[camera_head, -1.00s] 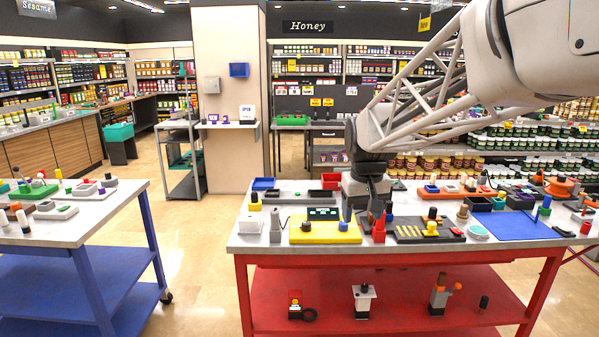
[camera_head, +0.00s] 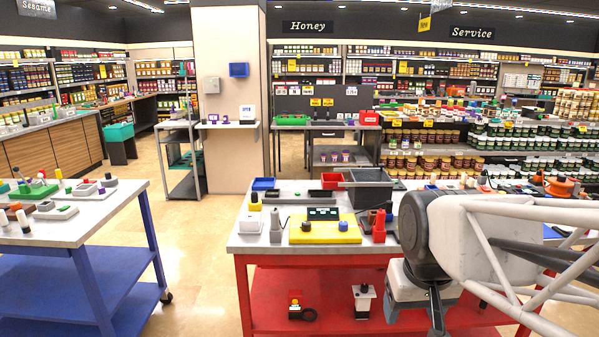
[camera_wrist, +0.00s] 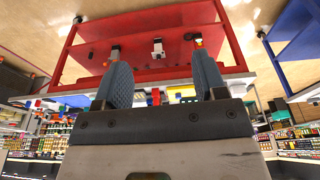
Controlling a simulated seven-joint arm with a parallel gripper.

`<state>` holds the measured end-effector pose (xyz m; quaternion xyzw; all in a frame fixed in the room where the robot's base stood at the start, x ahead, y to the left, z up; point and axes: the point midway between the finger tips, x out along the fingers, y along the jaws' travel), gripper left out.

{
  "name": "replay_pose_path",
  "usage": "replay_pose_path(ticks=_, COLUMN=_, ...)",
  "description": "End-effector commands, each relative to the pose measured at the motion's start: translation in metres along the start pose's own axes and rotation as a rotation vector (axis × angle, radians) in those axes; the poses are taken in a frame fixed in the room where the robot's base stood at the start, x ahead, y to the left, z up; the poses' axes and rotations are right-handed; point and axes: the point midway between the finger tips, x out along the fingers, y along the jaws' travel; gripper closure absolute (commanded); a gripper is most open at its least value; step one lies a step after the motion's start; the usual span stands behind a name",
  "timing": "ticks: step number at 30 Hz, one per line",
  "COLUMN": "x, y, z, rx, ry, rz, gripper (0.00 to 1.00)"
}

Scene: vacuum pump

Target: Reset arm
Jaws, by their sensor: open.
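My gripper is open, with two blue-grey ridged fingers (camera_wrist: 163,85) spread apart and nothing between them in the wrist view. That view is upside down and shows the red workbench's front and lower shelf beyond the fingers. In the head view my arm fills the lower right, in front of the bench's right half. A dark finger-like part of it (camera_head: 437,310) hangs low at the bottom edge. The fingertips cannot be made out clearly there.
The red workbench (camera_head: 250,243) holds a yellow control base (camera_head: 325,230), a red block (camera_head: 379,227), a grey bin (camera_head: 368,195) and a blue tray (camera_head: 263,184). Its lower shelf carries several small parts. A blue-legged table (camera_head: 110,215) stands left, with open floor between.

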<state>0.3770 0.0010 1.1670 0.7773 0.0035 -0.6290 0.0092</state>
Motion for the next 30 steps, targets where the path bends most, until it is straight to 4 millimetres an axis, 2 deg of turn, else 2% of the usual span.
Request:
replay_pose_path(ticks=1, x=0.002, y=0.001, z=0.013, rx=0.007, ry=0.005, rz=0.001, gripper=0.35)
replay_pose_path(ticks=4, x=0.006, y=0.002, z=0.035, rx=0.020, ry=0.012, rz=0.002, gripper=0.35)
replay_pose_path(ticks=10, x=0.013, y=0.004, z=0.061, rx=0.034, ry=0.021, rz=0.004, gripper=0.35)
replay_pose_path(ticks=15, x=0.016, y=0.004, z=0.067, rx=0.038, ry=0.022, rz=0.004, gripper=0.35)
replay_pose_path(ticks=30, x=0.015, y=0.004, z=0.067, rx=0.038, ry=0.022, rz=0.004, gripper=0.35)
